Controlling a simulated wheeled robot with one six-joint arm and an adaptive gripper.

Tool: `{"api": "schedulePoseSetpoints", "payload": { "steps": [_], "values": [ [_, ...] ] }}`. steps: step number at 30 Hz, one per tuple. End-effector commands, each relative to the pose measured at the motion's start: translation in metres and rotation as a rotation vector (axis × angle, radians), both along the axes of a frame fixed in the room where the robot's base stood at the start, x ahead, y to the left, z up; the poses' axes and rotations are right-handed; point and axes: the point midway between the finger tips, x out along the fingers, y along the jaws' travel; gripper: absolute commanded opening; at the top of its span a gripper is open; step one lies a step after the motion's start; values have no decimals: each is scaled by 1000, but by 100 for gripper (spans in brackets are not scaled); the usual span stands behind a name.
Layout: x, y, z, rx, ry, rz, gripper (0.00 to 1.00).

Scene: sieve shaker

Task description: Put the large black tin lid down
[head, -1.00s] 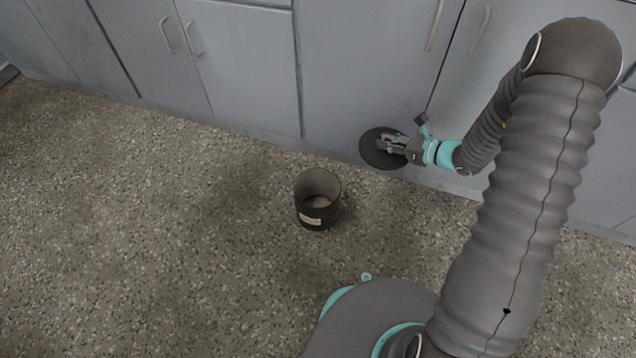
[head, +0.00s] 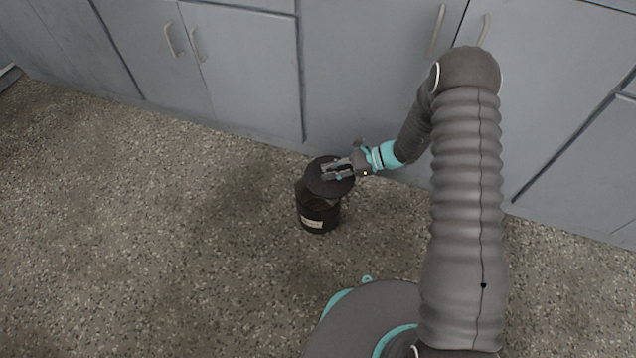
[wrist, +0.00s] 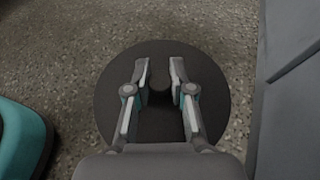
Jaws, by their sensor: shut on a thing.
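The large black tin lid (head: 322,190) is a dark round disc with a small knob in its middle. My gripper (head: 328,173) is shut on this knob and holds the lid. In the wrist view, the gripper (wrist: 160,76) has a finger on each side of the knob, and the lid (wrist: 112,90) spreads out around it. A dark cylindrical tin (head: 319,218) with a pale label stands upright on the floor. In the head view the lid covers most of its mouth; part of the left rim shows. I cannot tell whether lid and tin touch.
Grey cabinets (head: 245,75) with pale handles line the back, close behind the tin and my arm. The speckled floor (head: 130,220) is clear to the left and front. My base is at the bottom of the head view.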

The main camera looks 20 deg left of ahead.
Motion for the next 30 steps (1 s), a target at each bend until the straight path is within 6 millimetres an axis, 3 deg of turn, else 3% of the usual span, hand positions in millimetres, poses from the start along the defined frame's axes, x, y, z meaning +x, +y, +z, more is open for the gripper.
{"api": "schedulePoseSetpoints", "payload": {
  "steps": [3, 9, 20, 30],
  "values": [
    [-7, 19, -13, -2, 2, 2, 0],
    [-11, 33, -22, -1, 1, 0, 0],
    [-11, 34, -59, 0, 1, -2, 0],
    [-10, 33, -63, 0, -1, -2, 0]
  ]
}}
